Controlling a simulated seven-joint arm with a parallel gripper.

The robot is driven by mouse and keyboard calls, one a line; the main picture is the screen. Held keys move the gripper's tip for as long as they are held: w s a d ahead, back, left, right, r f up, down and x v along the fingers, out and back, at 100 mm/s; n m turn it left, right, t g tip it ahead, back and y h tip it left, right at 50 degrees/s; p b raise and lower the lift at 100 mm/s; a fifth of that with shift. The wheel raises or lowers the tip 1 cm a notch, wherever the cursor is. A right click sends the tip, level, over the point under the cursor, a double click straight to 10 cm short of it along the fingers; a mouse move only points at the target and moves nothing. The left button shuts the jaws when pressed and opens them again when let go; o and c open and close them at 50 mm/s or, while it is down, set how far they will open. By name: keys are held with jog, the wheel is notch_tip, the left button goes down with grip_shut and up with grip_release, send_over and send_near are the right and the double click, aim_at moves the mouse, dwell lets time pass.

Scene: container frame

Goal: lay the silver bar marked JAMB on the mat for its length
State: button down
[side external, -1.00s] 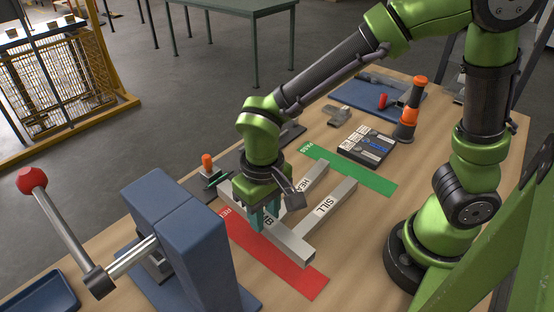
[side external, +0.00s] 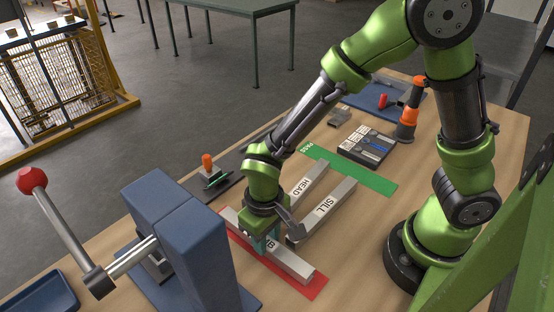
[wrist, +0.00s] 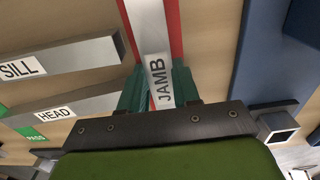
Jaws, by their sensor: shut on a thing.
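The silver JAMB bar (side external: 290,263) lies low along the red mat (side external: 318,286), its length running the same way as the mat. Whether it touches the mat or hangs just above it I cannot tell. My gripper (side external: 268,244) is shut on the bar near its middle. In the wrist view the JAMB label (wrist: 159,82) shows between the teal fingers of my gripper (wrist: 160,90), with red mat (wrist: 175,28) visible beside the bar. The gripper hides part of the bar and mat.
The HEAD bar (side external: 312,177) and SILL bar (side external: 328,204) lie side by side, near the green PASS mat (side external: 372,179). A blue clamp block (side external: 200,240) with a red-knobbed lever (side external: 60,225) stands close on the left. A black case (side external: 366,146) sits farther back.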

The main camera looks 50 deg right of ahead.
jog(key=shift+f, duration=0.1)
jog(key=c, duration=0.8)
grip_release()
notch_tip(320, 180, up, 12)
jog(key=s+d+r+m+t+y, duration=0.1)
jog(key=s+d+r+m+t, duration=0.1)
jog(key=d+r, duration=0.3)
jog(key=s+d+r+m+t+y, duration=0.1)
jog(key=d+r+t, duration=0.4)
jog(key=d, duration=0.5)
jog(key=shift+s+d+r+m, duration=0.15)
jog(key=shift+s+r+m, duration=0.35)
